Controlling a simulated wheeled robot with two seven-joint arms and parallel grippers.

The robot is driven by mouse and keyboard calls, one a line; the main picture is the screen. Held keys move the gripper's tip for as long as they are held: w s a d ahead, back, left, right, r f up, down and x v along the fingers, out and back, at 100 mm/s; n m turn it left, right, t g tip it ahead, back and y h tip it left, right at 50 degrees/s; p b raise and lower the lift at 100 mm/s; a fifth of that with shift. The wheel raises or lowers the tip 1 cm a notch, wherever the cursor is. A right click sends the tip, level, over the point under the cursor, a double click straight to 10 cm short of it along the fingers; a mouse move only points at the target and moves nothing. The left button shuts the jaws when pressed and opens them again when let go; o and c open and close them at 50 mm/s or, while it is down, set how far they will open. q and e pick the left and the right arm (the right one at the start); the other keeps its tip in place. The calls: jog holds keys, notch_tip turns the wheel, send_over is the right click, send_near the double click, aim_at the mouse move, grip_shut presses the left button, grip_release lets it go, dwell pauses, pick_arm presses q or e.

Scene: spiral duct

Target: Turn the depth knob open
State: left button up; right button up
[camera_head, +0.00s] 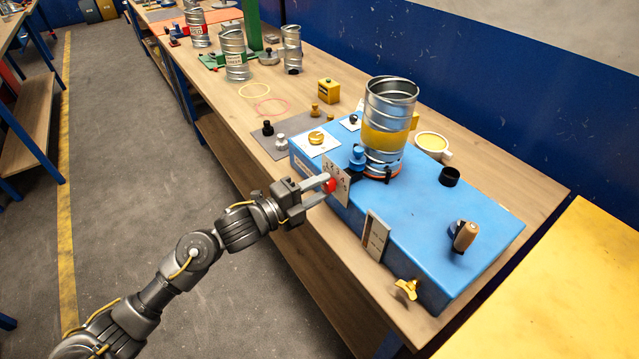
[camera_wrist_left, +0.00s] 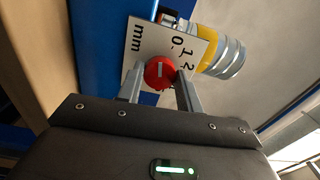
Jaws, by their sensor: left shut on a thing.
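The depth knob is a red round knob (camera_head: 329,185) on a white scale plate (camera_head: 338,172) at the left front side of the blue machine (camera_head: 430,215). In the left wrist view the red knob (camera_wrist_left: 159,72) shows a pale line on its face, and the plate (camera_wrist_left: 140,45) bears numbers and "mm". My left gripper (camera_head: 322,190) reaches the knob from the left, and its two fingers (camera_wrist_left: 158,90) stand on either side of it, shut on it. My right gripper is not in view.
A spiral metal duct (camera_head: 389,110) with a yellow band stands on the machine. A wood-handled crank (camera_head: 465,236), a yellow wing knob (camera_head: 406,289) and a second plate (camera_head: 376,236) are to the right. The aisle floor at left is clear.

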pick_arm(q)
jog(key=shift+n+p, duration=4.7)
jog(key=shift+n, duration=3.2)
jog(key=o, duration=1)
jog(key=shift+a, duration=0.1)
jog(key=shift+f, duration=0.1)
